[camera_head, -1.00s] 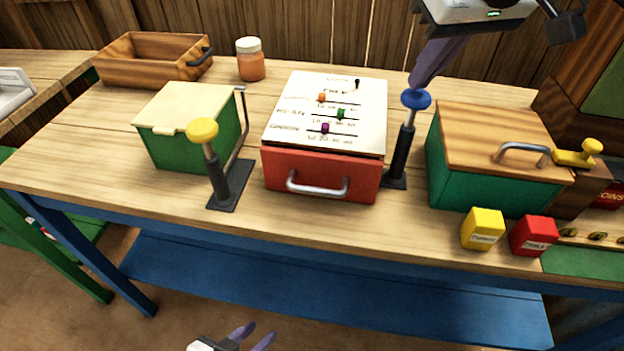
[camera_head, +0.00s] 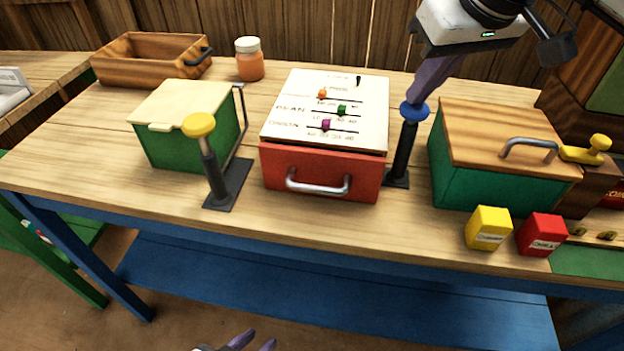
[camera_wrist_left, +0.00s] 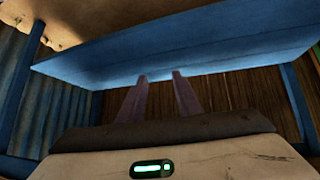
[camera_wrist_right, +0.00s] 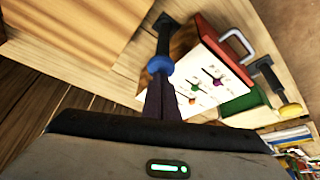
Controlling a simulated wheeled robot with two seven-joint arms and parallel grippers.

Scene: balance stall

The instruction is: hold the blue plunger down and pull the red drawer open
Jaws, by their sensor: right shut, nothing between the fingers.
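The blue plunger (camera_head: 414,112) stands on a black post right of the red drawer box. My right gripper (camera_head: 416,97) is shut and empty, its fingertips on top of the blue knob. The blue knob also shows at the fingertips in the right wrist view (camera_wrist_right: 160,65). The red drawer (camera_head: 320,172) is closed, with a silver bar handle (camera_head: 318,184) on its front. It also shows in the right wrist view (camera_wrist_right: 215,32). My left gripper (camera_head: 253,342) is low in front of the table, cut off by the bottom edge; its fingers (camera_wrist_left: 160,76) are apart and empty.
A yellow plunger (camera_head: 199,126) stands left of the drawer box, beside a green box (camera_head: 168,140). A wood-lidded green box (camera_head: 490,180) stands on the right. Yellow (camera_head: 488,229) and red (camera_head: 541,234) blocks sit near the front edge. A blue shelf (camera_head: 330,292) lies below the tabletop.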

